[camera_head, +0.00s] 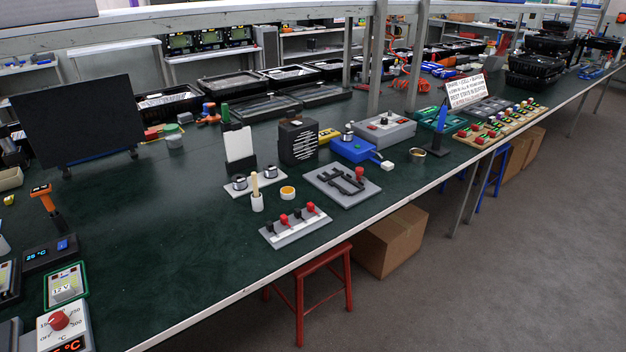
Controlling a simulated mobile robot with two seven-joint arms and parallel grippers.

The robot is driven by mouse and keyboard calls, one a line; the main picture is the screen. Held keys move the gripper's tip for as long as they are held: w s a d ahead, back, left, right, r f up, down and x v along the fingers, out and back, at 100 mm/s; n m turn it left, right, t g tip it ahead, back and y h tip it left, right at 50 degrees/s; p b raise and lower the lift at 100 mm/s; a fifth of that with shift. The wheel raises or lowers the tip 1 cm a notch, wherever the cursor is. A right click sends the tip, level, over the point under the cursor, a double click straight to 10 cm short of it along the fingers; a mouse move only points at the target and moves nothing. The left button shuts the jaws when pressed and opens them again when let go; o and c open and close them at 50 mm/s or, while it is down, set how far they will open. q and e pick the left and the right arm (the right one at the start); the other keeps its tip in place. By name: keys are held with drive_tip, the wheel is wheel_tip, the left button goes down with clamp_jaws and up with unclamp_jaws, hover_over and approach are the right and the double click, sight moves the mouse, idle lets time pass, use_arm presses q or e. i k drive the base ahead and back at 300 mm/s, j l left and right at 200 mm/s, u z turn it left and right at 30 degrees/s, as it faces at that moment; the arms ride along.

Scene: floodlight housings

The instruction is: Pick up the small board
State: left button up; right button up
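Several board-like pieces are on the green bench, and I cannot tell which one is the small board. A light grey strip board (283,236) with red and black knobs lies near the front edge. A square grey plate (353,196) with a black fixture and a red knob lies behind it to the right. A green-edged board (65,289) marked 12 V is at the lower left. Neither of my grippers is in view.
A white cup with a wooden handle (257,202) and an orange-topped round tin (288,193) stand between the boards. A black slotted housing (298,143) and a blue box (354,150) are behind. A dark screen (78,120) stands at left. The bench's left middle is clear.

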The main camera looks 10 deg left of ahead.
sight(63, 282)
drive_tip(key=u, duration=1.7)
drive_tip(key=i+j, duration=0.1)
drive_tip(key=j, duration=0.4)
drive_tip(key=i+j, duration=0.15)
drive_tip(key=j, duration=0.35)
drive_tip(key=i+j+z, duration=0.1)
drive_tip(key=j, duration=0.35)
drive_tip(key=i+j, duration=0.1)
drive_tip(key=j, duration=0.4)
